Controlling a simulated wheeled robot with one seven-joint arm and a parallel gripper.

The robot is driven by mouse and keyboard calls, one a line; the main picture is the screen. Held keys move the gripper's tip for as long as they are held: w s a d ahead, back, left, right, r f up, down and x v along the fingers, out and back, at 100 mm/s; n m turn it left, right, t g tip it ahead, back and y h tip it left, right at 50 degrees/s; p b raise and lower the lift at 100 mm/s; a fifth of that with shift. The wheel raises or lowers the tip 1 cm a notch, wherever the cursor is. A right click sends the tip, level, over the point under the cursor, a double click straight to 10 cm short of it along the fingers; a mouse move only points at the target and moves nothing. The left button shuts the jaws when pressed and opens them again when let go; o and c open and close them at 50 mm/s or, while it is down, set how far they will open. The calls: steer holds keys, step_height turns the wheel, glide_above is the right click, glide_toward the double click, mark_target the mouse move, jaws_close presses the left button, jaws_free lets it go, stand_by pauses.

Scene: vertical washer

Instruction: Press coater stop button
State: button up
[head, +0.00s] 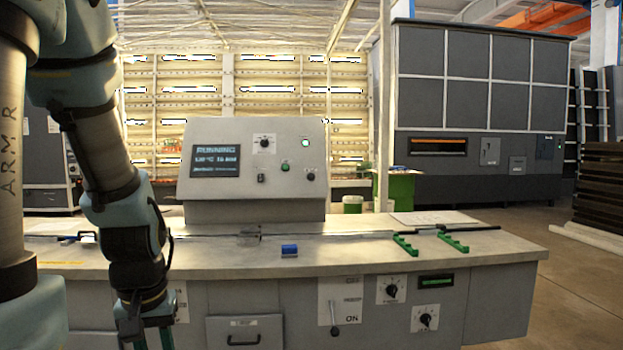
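A grey control console (252,208) stands on the long bench, with a dark screen (216,161) that reads "RUNNING". Right of the screen are a black rotary knob (264,142), a small black switch (261,178), a green button (285,168), a pale lit round fitting (305,143) and a dark round control (311,177). Their labels are too small to read, so I cannot tell which is the stop button. My gripper (153,342) hangs at the lower left before the bench front, well away from the console. Its fingers stand apart; their tips are cut off by the frame.
The bench top (350,246) carries a small blue block (289,250) and green brackets (430,243) at right. The bench front has a lever (334,318), knobs (392,290) and a drawer handle (244,339). A large dark machine (470,120) stands behind. Floor is clear at right.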

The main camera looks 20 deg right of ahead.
jaws_close()
stand_by(1.4)
